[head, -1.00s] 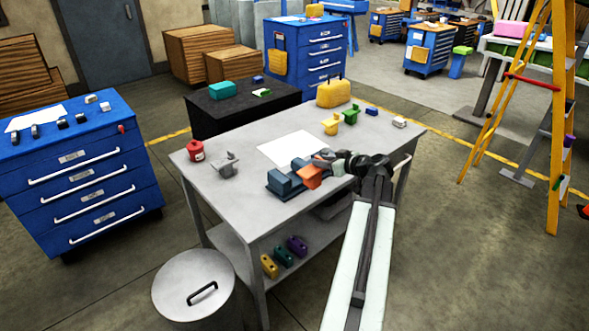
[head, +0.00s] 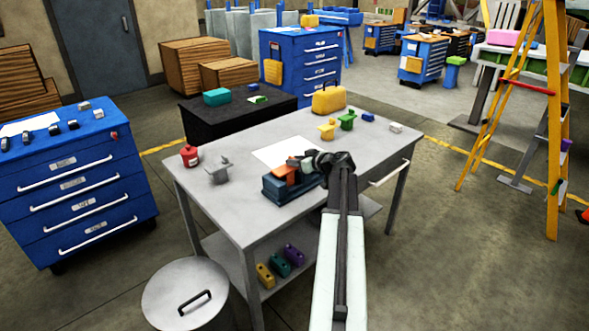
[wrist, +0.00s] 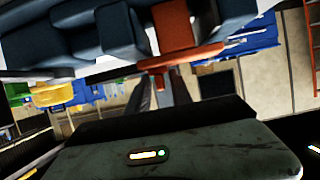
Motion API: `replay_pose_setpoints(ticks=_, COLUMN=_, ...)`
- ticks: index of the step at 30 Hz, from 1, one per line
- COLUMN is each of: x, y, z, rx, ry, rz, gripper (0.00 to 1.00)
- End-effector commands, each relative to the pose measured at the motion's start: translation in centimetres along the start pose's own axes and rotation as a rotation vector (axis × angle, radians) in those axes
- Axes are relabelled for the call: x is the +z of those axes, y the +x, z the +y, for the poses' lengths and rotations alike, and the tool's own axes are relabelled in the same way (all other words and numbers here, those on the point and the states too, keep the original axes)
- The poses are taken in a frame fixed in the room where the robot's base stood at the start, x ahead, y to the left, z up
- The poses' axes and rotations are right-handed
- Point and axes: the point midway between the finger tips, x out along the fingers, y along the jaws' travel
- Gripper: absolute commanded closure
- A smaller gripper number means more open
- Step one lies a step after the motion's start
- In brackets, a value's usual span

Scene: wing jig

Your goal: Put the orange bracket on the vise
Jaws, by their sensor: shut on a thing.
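The orange bracket (head: 292,174) is at the blue-grey vise (head: 275,188) on the front part of the grey workbench. My gripper (head: 302,165) is shut on the bracket and reaches in from the right. In the wrist view the orange bracket (wrist: 178,38) shows beyond my gripper's fingers, against the dark blue vise (wrist: 105,35). In the head view the bracket overlaps the top of the vise. I cannot tell whether it rests on the vise or is held just above it. The bracket's far side is hidden.
A white sheet (head: 287,153) lies behind the vise. A grey part (head: 218,170) and a red can (head: 189,155) stand to the left. A yellow bracket (head: 327,129), green bracket (head: 347,120) and yellow case (head: 329,98) are at the back. The bench's front right is clear.

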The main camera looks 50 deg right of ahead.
Motion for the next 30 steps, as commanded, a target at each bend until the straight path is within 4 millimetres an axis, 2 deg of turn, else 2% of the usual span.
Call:
replay_pose_setpoints(ticks=8, x=0.2, y=0.0, z=0.0, rx=-0.001, ry=-0.002, rz=-0.002, gripper=1.0)
replay_pose_setpoints(ticks=9, x=0.1, y=0.0, z=0.0, rx=0.0, ry=-0.003, rz=-0.003, gripper=0.63)
replay_pose_setpoints(ticks=10, x=0.0, y=-0.1, z=0.0, rx=0.0, ry=-0.003, rz=-0.003, gripper=0.54)
replay_pose_setpoints(ticks=11, x=0.0, y=-0.1, z=0.0, rx=0.0, ry=-0.003, rz=-0.003, gripper=0.52)
replay_pose_setpoints(ticks=20, x=-0.1, y=-0.2, z=0.1, rx=0.0, ry=-0.002, rz=-0.003, gripper=0.52)
replay_pose_setpoints(ticks=22, x=-0.3, y=-0.7, z=0.0, rx=0.001, ry=-0.002, rz=-0.003, gripper=0.52)
replay_pose_setpoints(ticks=26, x=-0.5, y=-3.5, z=0.0, rx=0.004, ry=0.0, rz=-0.003, gripper=0.52)
replay_pose_setpoints(ticks=30, x=-0.5, y=-7.2, z=-0.1, rx=0.003, ry=-0.001, rz=-0.003, gripper=0.52)
